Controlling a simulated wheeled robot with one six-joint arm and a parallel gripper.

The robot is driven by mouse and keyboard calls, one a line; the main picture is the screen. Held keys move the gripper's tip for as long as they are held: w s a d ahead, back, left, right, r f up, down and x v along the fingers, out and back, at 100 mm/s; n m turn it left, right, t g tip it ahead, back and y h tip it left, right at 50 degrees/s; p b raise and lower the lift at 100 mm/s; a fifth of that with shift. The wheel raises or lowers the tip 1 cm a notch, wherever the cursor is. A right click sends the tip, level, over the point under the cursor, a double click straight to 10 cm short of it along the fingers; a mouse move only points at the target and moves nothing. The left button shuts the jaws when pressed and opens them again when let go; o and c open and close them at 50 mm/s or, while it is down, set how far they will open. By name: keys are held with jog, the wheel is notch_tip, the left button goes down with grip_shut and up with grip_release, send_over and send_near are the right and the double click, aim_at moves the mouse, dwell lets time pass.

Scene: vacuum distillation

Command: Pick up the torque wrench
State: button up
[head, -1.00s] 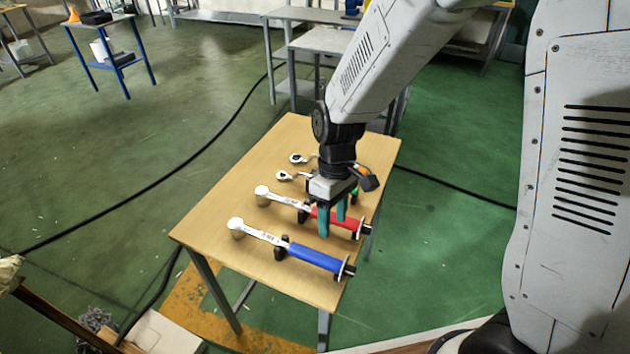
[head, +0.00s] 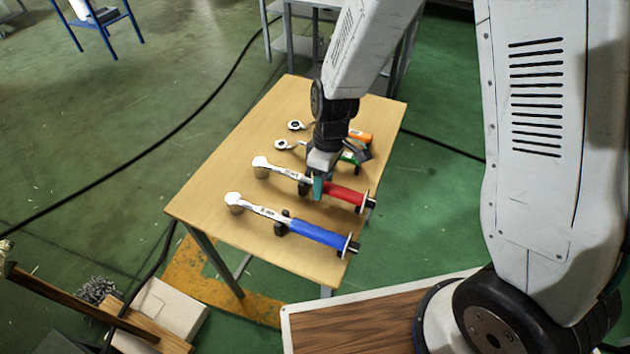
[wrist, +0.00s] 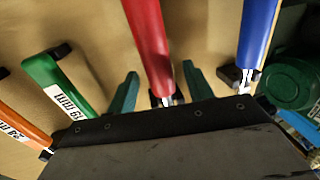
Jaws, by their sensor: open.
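Two silver torque wrenches lie on the wooden table, one with a red handle (head: 345,196) and one with a blue handle (head: 318,235) nearer the front. My gripper (head: 318,188) is low over the red wrench, where its handle meets the silver shaft. In the wrist view, the red wrench (wrist: 150,45) passes between the two teal fingers of my open gripper (wrist: 160,87), with a gap on each side. The blue wrench (wrist: 257,35) is outside the fingers, to the right. My gripper partly hides the red wrench's shaft in both views.
The wooden table (head: 225,165) has free room at its left and far end. Two ratchet wrenches, one with a green handle (wrist: 58,82) and one with an orange handle (head: 361,136), lie behind the red wrench. Small dark supports (head: 282,224) hold the torque wrenches.

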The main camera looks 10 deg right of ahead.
jog(key=shift+s+a+f, duration=0.1)
jog(key=shift+s+f, duration=0.05)
jog(key=shift+f, duration=0.3)
jog(key=shift+s+a+f, duration=0.1)
jog(key=shift+f, duration=0.35)
jog(key=shift+d, duration=0.1)
grip_shut()
jog(key=shift+r, duration=0.1)
notch_tip(320, 180, up, 10)
jog(key=c, duration=1.1)
grip_release()
grip_shut()
